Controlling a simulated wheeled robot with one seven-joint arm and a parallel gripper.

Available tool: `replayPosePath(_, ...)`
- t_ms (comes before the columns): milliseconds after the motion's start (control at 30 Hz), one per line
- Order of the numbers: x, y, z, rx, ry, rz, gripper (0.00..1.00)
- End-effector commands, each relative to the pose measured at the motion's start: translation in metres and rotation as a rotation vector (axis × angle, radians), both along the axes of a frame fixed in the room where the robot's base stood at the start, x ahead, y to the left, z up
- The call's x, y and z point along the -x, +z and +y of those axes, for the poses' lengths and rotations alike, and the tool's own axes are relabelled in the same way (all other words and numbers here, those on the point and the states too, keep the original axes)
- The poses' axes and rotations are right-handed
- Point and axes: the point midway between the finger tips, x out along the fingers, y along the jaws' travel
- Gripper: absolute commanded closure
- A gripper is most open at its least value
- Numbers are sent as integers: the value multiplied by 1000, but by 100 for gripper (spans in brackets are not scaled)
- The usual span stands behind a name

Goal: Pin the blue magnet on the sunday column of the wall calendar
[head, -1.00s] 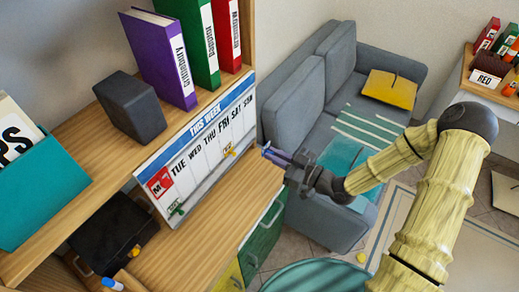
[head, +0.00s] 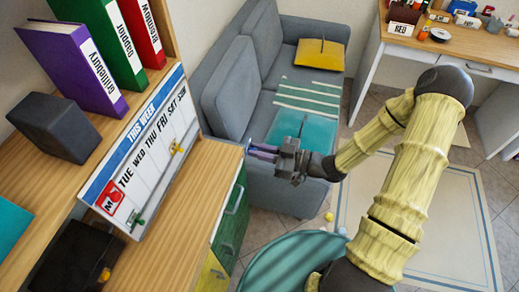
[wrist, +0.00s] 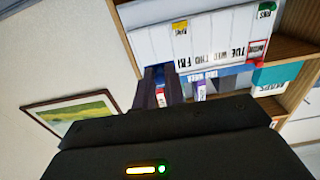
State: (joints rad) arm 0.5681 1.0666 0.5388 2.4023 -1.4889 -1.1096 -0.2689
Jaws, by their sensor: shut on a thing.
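The wall calendar (head: 128,172) is a white board with a blue "THIS WEEK" header, mounted at the shelf's front on the left of the head view. Its SUN column is at the right end. It appears upside down in the wrist view (wrist: 215,50). My gripper (head: 250,148) is out in the air to the right of the calendar, fingers pointing left and apart from it. It is shut on the blue magnet (wrist: 153,73), a small blue patch at the fingertips, mostly hidden. A yellow magnet (head: 178,148) and a green magnet (head: 138,223) are on the calendar.
Purple (head: 72,62), green and red binders and a dark box (head: 54,128) stand on the shelf above. A wooden desk top (head: 190,205) lies below the calendar. A grey sofa (head: 225,90) is behind my gripper. A round teal surface (head: 290,265) is at the bottom.

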Motion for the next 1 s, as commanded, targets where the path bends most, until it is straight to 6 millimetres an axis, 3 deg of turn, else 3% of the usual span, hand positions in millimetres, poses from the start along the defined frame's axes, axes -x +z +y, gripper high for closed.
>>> replayPosePath(200,-2,0,1,1,-2,-2,100)
replayPosePath(367,-15,-4,13,14,1,-14,100)
replayPosePath(800,-80,-4,99,34,2,-100,100)
replayPosePath(1000,-88,-1,113,31,-1,-114,100)
